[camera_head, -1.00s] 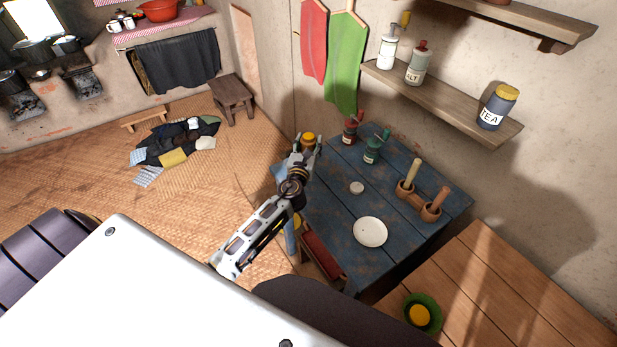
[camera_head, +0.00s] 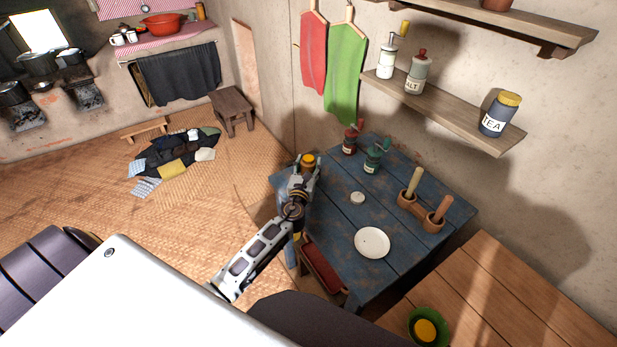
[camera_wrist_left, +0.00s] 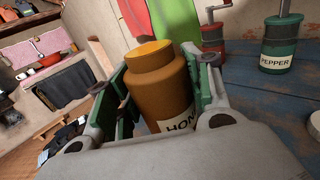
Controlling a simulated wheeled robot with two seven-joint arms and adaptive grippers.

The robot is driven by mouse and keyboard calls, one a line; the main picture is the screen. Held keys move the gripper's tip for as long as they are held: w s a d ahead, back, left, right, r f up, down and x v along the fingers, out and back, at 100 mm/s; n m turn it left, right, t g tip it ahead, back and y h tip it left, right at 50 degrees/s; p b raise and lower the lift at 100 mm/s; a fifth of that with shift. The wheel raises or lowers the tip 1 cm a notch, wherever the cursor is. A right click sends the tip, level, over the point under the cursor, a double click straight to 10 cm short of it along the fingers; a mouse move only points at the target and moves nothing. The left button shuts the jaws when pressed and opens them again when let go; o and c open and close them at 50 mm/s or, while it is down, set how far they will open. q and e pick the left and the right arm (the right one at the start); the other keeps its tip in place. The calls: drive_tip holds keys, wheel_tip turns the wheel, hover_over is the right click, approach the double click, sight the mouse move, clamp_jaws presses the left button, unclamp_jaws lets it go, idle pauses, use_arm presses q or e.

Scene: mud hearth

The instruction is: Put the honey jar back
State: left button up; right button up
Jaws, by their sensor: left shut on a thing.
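The honey jar (camera_wrist_left: 160,88) is amber-brown with a yellow lid and a partly visible white label, upright between the fingers in the left wrist view. In the head view the jar (camera_head: 308,161) shows at the far left corner of the blue table (camera_head: 330,225). My left gripper (camera_head: 305,172) is shut on it. Whether the jar's base touches the table is hidden by the gripper. My right gripper is not in view.
A red grinder (camera_head: 350,141) and a green pepper grinder (camera_head: 372,160) stand right of the jar. A white plate (camera_head: 372,243), a small lid-like disc (camera_head: 357,198) and wooden mortars (camera_head: 420,212) share the table. The wall shelf (camera_head: 445,105) holds a tea jar (camera_head: 500,114).

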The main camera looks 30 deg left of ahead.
use_arm(q)
drive_tip(key=shift+f, duration=0.2)
drive_tip(key=shift+f+b, duration=0.75)
drive_tip(key=shift+f, duration=1.15)
drive_tip(key=shift+f, duration=0.15)
drive_tip(key=o, duration=1.2)
drive_tip(key=shift+r, duration=0.2)
